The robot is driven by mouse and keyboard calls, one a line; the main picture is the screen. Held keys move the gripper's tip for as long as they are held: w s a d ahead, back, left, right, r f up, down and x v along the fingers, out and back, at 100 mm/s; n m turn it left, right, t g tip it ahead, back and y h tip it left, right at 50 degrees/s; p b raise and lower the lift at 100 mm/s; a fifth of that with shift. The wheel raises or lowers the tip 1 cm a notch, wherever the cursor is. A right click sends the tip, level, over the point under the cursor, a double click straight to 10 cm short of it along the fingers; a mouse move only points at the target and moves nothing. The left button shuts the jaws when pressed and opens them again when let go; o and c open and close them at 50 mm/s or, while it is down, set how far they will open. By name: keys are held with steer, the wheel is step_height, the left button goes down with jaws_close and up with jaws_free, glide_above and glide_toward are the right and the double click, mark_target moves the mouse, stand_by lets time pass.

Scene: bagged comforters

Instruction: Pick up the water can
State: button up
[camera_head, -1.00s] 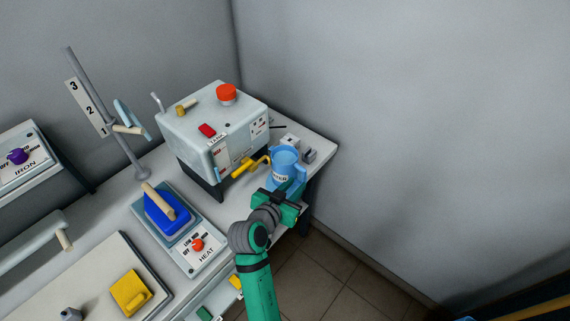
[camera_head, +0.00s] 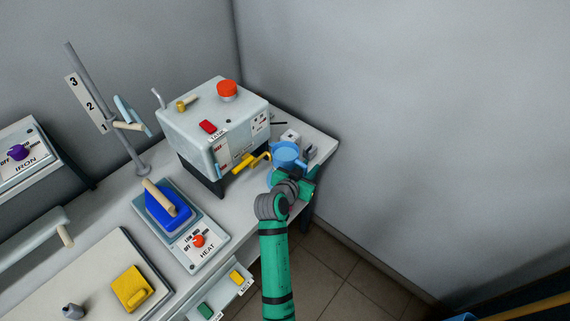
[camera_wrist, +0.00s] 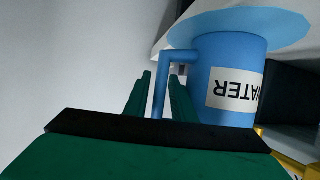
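The blue water can (camera_head: 287,150) stands on the table at the right of the tank machine, its lower part hidden by my arm in the head view. In the wrist view the can (camera_wrist: 236,58) appears upside down, with its "WATER" label and side handle (camera_wrist: 160,88). My gripper (camera_wrist: 160,92) is open, its two green fingers on either side of the handle's upright bar, with visible gaps. In the head view my gripper (camera_head: 306,186) is right at the can, partly hidden by my wrist.
The tank machine (camera_head: 213,120) with a yellow tap (camera_head: 250,162) stands close left of the can. A blue iron (camera_head: 168,208) sits on the heat plate further left. Grey wall lies behind and right; small grey parts (camera_head: 309,152) sit by the can.

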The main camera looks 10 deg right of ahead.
steer(key=shift+d, duration=0.25)
steer(key=shift+a, duration=0.1)
jaws_close()
steer(key=shift+w, duration=0.1)
stand_by(1.1)
